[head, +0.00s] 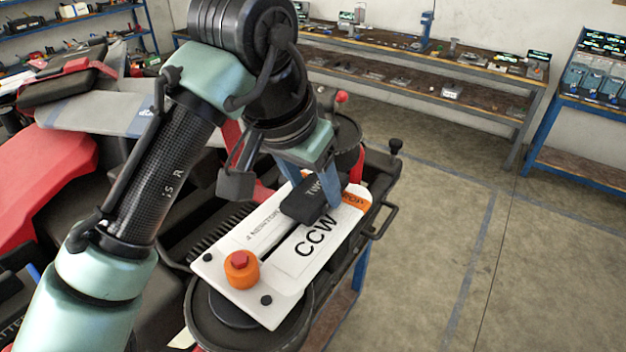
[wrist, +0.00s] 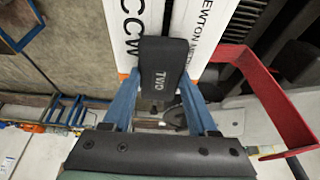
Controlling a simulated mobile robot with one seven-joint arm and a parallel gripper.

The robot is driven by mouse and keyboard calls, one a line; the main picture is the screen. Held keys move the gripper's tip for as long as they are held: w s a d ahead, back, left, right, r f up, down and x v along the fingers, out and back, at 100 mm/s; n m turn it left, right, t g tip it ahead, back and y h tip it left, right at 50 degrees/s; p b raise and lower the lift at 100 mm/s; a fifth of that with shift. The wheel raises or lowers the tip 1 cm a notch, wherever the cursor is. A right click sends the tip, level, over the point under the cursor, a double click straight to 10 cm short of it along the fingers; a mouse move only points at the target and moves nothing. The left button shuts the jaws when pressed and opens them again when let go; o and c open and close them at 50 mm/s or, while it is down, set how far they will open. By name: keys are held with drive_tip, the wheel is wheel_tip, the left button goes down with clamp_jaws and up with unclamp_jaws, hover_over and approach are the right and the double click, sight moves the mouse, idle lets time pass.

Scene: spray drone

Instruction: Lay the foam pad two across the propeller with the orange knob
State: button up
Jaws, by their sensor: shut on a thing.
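The propeller (head: 275,280) is a white, flat piece with two long parts side by side, a dark gap between them and orange far ends. One part is marked CCW. The orange knob (head: 241,272), with a red top, stands at its near end. My gripper (head: 312,190) is shut on foam pad two (head: 303,203), a black block marked TWO, near the orange ends. In the wrist view, the pad (wrist: 163,72) is between the blue fingers and overlaps the gap between the white parts (wrist: 205,30). I cannot tell whether it touches them.
The propeller is over a dark tray-like frame with a side handle (head: 385,222). Red and black machine parts (head: 45,180) crowd the left. A workbench (head: 430,70) runs along the back. The floor (head: 440,240) at right is clear.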

drive_tip(key=shift+f, duration=0.45)
drive_tip(key=o, duration=1.4)
drive_tip(key=shift+c, duration=0.2)
